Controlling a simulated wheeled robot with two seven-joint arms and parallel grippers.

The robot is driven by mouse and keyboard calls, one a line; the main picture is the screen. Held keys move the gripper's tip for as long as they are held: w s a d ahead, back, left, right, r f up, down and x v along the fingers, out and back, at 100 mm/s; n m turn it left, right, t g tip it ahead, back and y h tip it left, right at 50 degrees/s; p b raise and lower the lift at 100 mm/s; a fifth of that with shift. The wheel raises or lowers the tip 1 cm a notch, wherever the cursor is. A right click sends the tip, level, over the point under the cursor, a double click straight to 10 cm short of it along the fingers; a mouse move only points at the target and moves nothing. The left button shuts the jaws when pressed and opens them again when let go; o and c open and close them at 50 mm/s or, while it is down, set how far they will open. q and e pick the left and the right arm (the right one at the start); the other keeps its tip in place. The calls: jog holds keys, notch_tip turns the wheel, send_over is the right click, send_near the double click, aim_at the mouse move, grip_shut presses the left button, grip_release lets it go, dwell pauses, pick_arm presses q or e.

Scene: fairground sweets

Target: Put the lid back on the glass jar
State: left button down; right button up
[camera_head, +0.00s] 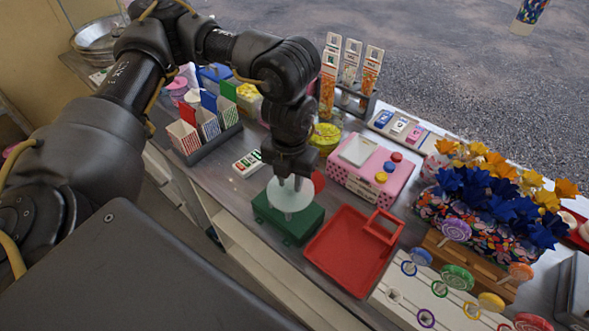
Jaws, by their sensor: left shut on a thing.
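My left gripper (291,184) points down at the front of the counter, its fingers close together at a pale round disc (290,197). The disc looks like the lid, held by its middle; the fingers hide the grip point. The disc appears over a dark green block-like base (270,222); I cannot tell whether they touch. A round container with yellow contents (325,137) stands behind the gripper, to the right of the wrist, and may be the glass jar. Its left side is partly hidden by my arm. My right gripper is not in view.
A red tray (345,252) lies right of the green base. Behind it is a pink dotted box (370,171) with coloured buttons. A red round thing (319,181) is close beside the disc. Striped cartons (184,137) stand left; flowers (490,190) and lollipops crowd the right.

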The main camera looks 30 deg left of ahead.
pick_arm(q)
jog(key=n, duration=0.4)
jog(key=w+n, duration=0.1)
jog(key=n, duration=0.1)
jog(key=shift+d+r, duration=0.2)
jog(key=shift+r, duration=0.05)
jog(key=n, duration=0.6)
jog(key=shift+w+d+r, duration=0.2)
jog(key=shift+w, duration=0.15)
jog(key=n, duration=0.3)
jog(key=shift+w+d+r, duration=0.1)
jog(key=shift+w, duration=0.1)
jog(key=n, duration=0.3)
jog(key=shift+w+r, duration=0.1)
jog(key=shift+w, duration=0.1)
jog(key=n, duration=0.5)
jog(key=shift+w+d+r, duration=0.15)
jog(key=shift+w+d, duration=0.05)
jog(key=shift+w, duration=0.15)
jog(key=n, duration=0.5)
jog(key=shift+w+d+r+n, duration=0.15)
jog(key=shift+w+r+n, duration=0.05)
jog(key=shift+w+n, duration=0.2)
jog(key=shift+s, duration=0.1)
jog(key=shift+s, duration=0.1)
